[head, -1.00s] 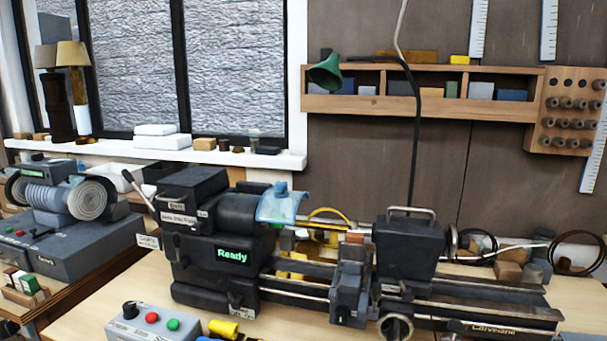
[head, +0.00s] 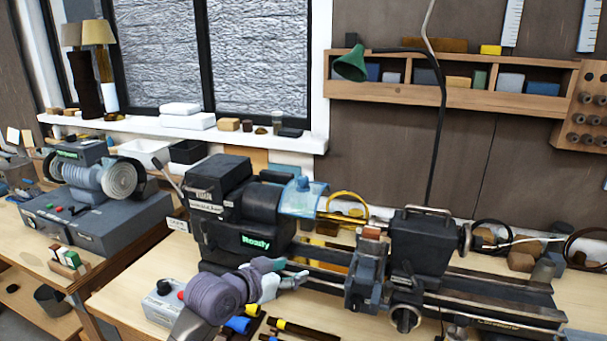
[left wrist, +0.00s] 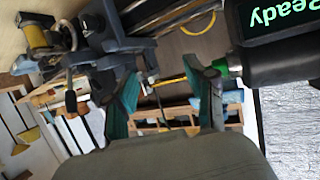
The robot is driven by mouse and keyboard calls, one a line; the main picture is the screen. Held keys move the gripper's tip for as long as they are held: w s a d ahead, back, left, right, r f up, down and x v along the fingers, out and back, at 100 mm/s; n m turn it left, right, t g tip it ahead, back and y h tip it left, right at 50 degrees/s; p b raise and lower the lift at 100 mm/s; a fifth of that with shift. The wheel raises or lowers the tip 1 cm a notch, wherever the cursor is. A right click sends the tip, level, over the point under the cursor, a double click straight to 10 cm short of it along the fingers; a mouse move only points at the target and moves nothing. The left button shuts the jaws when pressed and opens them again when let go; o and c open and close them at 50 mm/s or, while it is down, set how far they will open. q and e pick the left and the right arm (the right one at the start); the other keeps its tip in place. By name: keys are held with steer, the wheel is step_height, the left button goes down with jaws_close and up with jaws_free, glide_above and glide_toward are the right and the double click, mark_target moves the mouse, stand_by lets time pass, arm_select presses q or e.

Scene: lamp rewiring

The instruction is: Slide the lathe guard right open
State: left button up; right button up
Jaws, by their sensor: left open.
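The lathe (head: 245,215) stands on the bench with its screen reading "Ready". Its light-blue see-through guard (head: 302,198) sits at the right end of the headstock, over the chuck area. My left gripper (head: 291,275) is open and empty in front of the headstock, below and apart from the guard. In the left wrist view the open jaws (left wrist: 160,68) show green-teal finger pads with nothing held between them. A blue patch beside the right-hand finger there may be the guard; I cannot tell. My right gripper is not in view.
The lathe's carriage (head: 367,270) and tailstock (head: 420,250) stand right of the guard. A green lamp (head: 352,64) hangs behind on a black arm. A control box (head: 165,300) and several coloured-handled tools lie in front. A grinder (head: 95,185) stands on the left bench.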

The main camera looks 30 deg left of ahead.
mark_target(300, 179)
arm_select(q)
steer(key=w+a+r+n+t, duration=0.1)
steer(key=w+a+r+t, duration=0.1)
steer(key=a+r, duration=0.35)
steer(key=w+a+r+t, duration=0.1)
steer(key=a+r+t, duration=0.1)
steer(key=r, duration=0.7)
steer(key=shift+y, duration=0.3)
steer(key=w+p, duration=0.5)
steer(key=w, duration=0.7)
steer(key=shift+w+d, duration=0.15)
steer(key=shift+w, duration=0.25)
steer(key=shift+w+f, duration=0.15)
steer(key=shift+w, duration=0.4)
jaws_close()
